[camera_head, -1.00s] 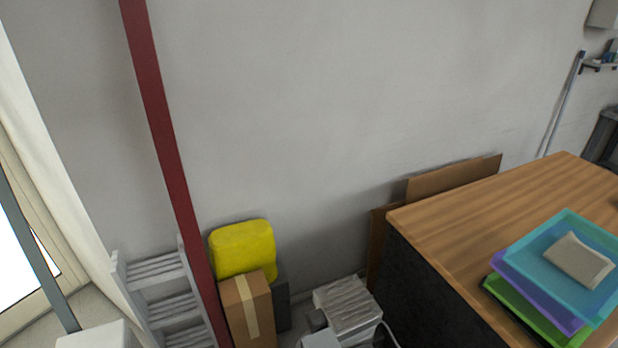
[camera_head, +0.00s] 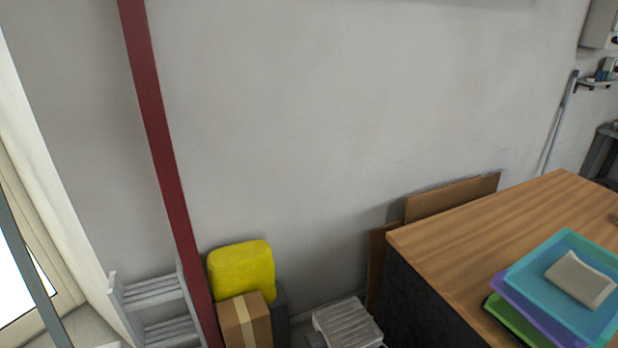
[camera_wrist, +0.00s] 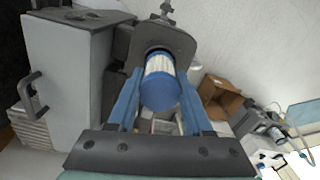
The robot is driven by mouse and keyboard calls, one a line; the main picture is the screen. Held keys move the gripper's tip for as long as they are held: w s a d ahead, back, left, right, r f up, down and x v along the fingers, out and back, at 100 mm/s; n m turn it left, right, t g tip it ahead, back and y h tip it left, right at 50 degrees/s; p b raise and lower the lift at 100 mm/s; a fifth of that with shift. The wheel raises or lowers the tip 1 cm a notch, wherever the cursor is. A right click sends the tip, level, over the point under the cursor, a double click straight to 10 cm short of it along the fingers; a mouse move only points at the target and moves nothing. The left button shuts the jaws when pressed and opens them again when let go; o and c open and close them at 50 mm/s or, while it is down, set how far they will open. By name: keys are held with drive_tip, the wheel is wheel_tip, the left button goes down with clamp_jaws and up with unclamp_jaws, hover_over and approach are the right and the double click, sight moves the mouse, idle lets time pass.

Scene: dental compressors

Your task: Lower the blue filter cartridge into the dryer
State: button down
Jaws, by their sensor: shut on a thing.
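The blue filter cartridge (camera_wrist: 161,88) shows in the wrist view, with a blue end cap towards the camera and a white pleated body beyond it. My gripper (camera_wrist: 160,76) is shut on it, one blue finger on each side. The far end of the cartridge meets a dark grey rounded housing (camera_wrist: 178,37), which may be the dryer. I cannot tell whether the cartridge is inside its opening or only in front of it. Neither gripper nor cartridge shows in the head view.
A large grey cabinet (camera_wrist: 68,75) with a handle stands left of the housing. An open cardboard box (camera_wrist: 220,97) lies to the right. The head view shows a wooden table (camera_head: 470,235) with stacked trays (camera_head: 535,284), a red post (camera_head: 153,120) and a yellow container (camera_head: 241,270).

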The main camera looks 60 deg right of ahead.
drive_tip(key=shift+f+b, duration=1.4)
drive_tip(key=shift+f, duration=0.75)
drive_tip(key=shift+r, duration=0.15)
drive_tip(key=shift+r+p, duration=0.6)
drive_tip(key=shift+p, duration=0.25)
drive_tip(key=shift+f, duration=0.25)
drive_tip(key=shift+f+b, duration=0.4)
drive_tip(key=shift+f, duration=0.2)
drive_tip(key=shift+c, duration=1.2)
unclamp_jaws()
drive_tip(key=shift+r, duration=0.1)
